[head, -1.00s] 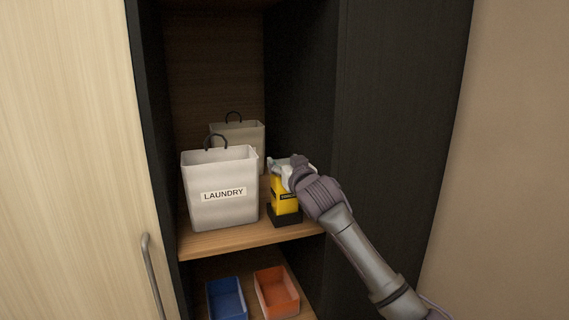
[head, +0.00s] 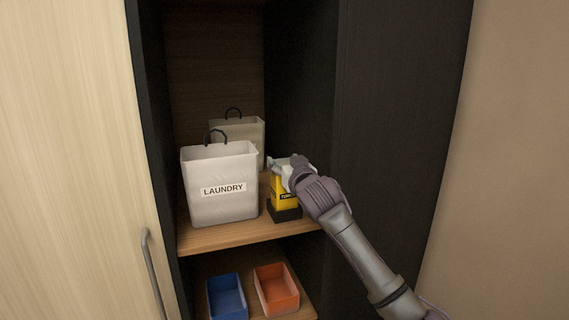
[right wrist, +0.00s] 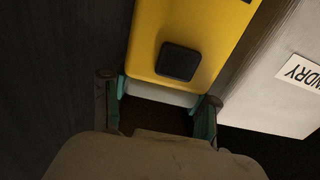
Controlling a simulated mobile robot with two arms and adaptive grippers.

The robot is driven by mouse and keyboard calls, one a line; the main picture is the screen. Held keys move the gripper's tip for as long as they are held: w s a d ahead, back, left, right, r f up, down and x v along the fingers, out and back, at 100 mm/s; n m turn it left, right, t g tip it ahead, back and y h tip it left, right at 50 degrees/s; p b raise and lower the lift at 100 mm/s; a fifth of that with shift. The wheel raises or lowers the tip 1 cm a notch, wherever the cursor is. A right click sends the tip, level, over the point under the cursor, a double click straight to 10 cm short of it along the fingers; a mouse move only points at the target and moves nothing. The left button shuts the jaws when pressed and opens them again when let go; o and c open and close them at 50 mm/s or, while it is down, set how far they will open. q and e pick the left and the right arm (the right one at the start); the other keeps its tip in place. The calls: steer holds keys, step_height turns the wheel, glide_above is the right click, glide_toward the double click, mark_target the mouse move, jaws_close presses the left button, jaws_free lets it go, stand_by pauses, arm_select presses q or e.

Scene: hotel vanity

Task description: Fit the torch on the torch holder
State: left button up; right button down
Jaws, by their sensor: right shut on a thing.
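The torch (head: 284,190) is a yellow block with a dark label. It stands upright on the shelf, on a black base that looks like the torch holder (head: 285,213). My right gripper (head: 285,170) is shut on the top of the torch, coming from the right. In the right wrist view the yellow torch (right wrist: 190,45) has a black square button, and its pale end lies between the fingertips of the gripper (right wrist: 160,100). Whether the torch is fully seated in the black base cannot be told. My left gripper is not in view.
A grey laundry bag (head: 219,205) stands close to the left of the torch, with another bag (head: 252,130) behind. A dark cabinet wall (head: 385,130) is at right. Blue (head: 227,297) and orange (head: 277,290) bins sit on the shelf below.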

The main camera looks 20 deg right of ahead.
steer(key=shift+c, duration=1.1)
jaws_free()
steer(key=shift+f, duration=0.1)
steer(key=s, duration=1.2)
steer(key=shift+d, duration=0.2)
